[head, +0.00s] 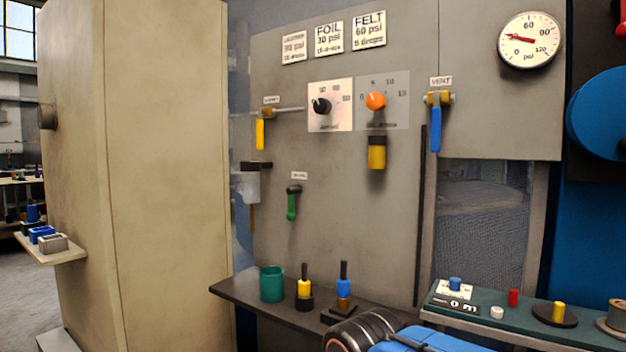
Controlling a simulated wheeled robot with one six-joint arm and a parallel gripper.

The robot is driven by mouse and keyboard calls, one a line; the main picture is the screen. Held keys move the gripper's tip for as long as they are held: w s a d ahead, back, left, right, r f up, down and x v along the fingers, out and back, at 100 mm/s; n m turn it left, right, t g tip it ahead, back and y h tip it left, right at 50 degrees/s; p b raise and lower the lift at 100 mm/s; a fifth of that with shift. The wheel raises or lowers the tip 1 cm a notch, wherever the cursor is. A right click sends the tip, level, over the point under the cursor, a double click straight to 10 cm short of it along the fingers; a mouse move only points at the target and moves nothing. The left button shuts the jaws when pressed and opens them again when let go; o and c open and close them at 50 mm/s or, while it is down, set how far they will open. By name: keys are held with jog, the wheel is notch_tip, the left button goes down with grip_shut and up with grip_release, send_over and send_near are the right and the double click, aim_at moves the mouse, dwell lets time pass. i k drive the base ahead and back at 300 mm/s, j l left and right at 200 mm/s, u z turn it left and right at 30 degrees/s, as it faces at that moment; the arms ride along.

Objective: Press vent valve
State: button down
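The vent valve (436,122) is on the grey panel, right of centre in the head view, under a small label reading VENT. It has a brass body and a blue lever that hangs straight down. Nothing touches it. My gripper is not in view. A dark ribbed round part and a blue part at the bottom edge look like my arm, well below the valve. A round pressure gauge (531,40) in psi is to the upper right, its red needle pointing left.
A yellow-handled valve (260,132), a green-handled valve (291,204), a black knob (321,106) and an orange knob (376,101) share the panel. A dark shelf (240,289) holds a green cup and two tools. A green bench (470,312) holds small parts. The space before the vent lever looks clear.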

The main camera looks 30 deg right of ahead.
aim_at(436, 140)
jog(key=z, duration=1.25)
